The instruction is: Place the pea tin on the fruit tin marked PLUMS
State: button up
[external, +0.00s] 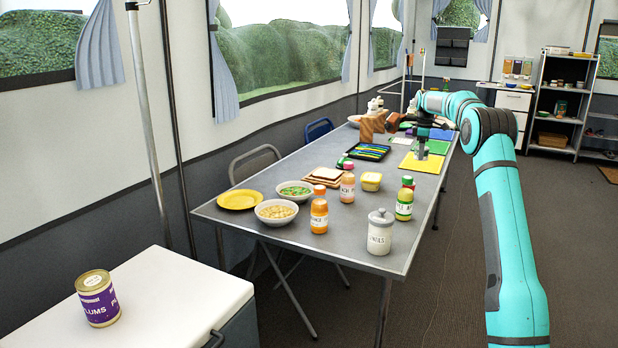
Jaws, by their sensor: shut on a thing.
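The fruit tin marked PLUMS (98,298) stands upright on a white box lid at the lower left. It has a purple and white label and a gold-coloured top, which is bare. My gripper (421,152) is far from it, low over the yellow board towards the far end of the grey table. It points down and is shut on a small greyish thing, too small and far off to identify. I cannot make out a pea tin for certain anywhere in view.
The white box (165,305) has free room beside the tin. The grey table (335,245) carries bowls, a yellow plate (239,200), bottles and a lidded white jar (380,232) near its front corner. A pole (147,120) rises behind the box.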

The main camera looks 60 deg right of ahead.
jog(key=w+a+r+n, duration=0.2)
jog(key=w+a, duration=1.5)
jog(key=w, duration=0.2)
jog(key=w+a+r+n, duration=0.2)
jog(key=w+a, duration=1.4)
jog(key=w, duration=0.3)
jog(key=w+a+r+n, duration=0.1)
jog(key=w+a, duration=0.3)
jog(key=a, duration=0.6)
jog(key=w+a+r+n, duration=0.1)
jog(key=w+a, duration=0.3)
jog(key=a, duration=0.6)
jog(key=w+a+n, duration=0.1)
jog(key=w+a, duration=0.3)
jog(key=a, duration=0.6)
notch_tip(320, 180, up, 3)
jog(key=n, duration=0.4)
send_over(92, 279)
jog(key=shift+f, duration=4.45)
jog(key=shift+f, duration=0.1)
